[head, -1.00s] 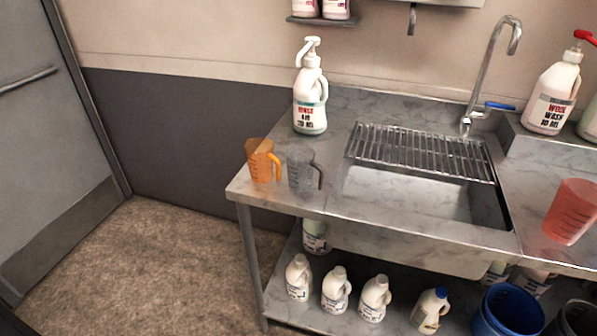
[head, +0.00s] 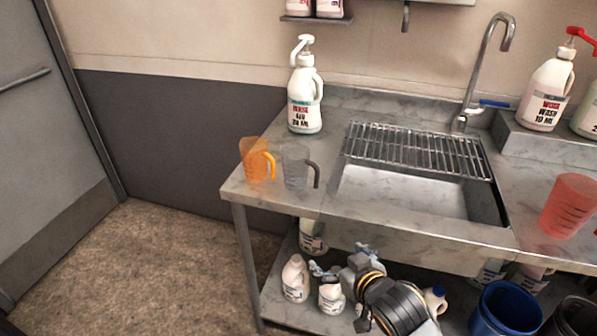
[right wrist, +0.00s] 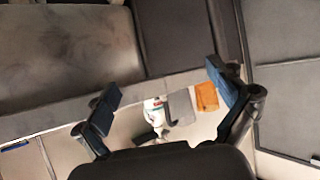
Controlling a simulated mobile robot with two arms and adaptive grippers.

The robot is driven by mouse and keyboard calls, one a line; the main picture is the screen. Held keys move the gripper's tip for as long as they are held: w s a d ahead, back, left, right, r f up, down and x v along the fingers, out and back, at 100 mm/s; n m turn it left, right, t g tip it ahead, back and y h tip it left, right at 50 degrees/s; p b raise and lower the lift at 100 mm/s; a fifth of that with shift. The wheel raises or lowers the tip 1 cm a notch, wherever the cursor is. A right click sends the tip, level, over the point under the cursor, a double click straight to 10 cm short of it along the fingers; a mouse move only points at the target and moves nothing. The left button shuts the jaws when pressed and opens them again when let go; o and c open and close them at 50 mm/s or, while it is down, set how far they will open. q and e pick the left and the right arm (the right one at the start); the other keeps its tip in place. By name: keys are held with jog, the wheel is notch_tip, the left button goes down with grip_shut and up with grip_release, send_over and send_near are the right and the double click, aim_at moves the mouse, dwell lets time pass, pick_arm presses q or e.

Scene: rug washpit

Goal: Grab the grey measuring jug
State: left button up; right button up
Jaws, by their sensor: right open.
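The grey measuring jug (head: 297,168) stands upright on the left end of the steel counter, its dark handle to the right. It also shows in the right wrist view (right wrist: 180,107), between my fingers in the picture but some way off. An orange jug (head: 254,160) stands close on its left, its handle towards the grey one. My right gripper (head: 341,260) is open and empty, in front of the counter and lower in the picture than the grey jug. Its spread fingers (right wrist: 165,92) show in the right wrist view. My left gripper is not in view.
A white pump bottle (head: 305,92) stands behind the grey jug. The sink (head: 410,193) with a wire rack (head: 418,150) lies to its right, and a red jug (head: 568,207) farther right. Bottles fill the lower shelf. A blue bucket (head: 507,310) stands at lower right.

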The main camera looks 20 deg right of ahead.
aim_at(302, 160)
jog(key=w+r+t+y, duration=0.1)
jog(key=w+r+t, duration=0.2)
jog(key=w+r, duration=0.3)
jog(key=w+r+t+y, duration=0.2)
jog(key=w+r, duration=0.1)
jog(key=r, duration=0.5)
jog(key=shift+n, duration=0.4)
jog(key=shift+p+x, duration=1)
jog(key=shift+x, duration=5.8)
jog(key=shift+d+f, duration=0.1)
jog(key=shift+d, duration=0.1)
jog(key=c, duration=1.3)
jog(key=shift+c, duration=0.4)
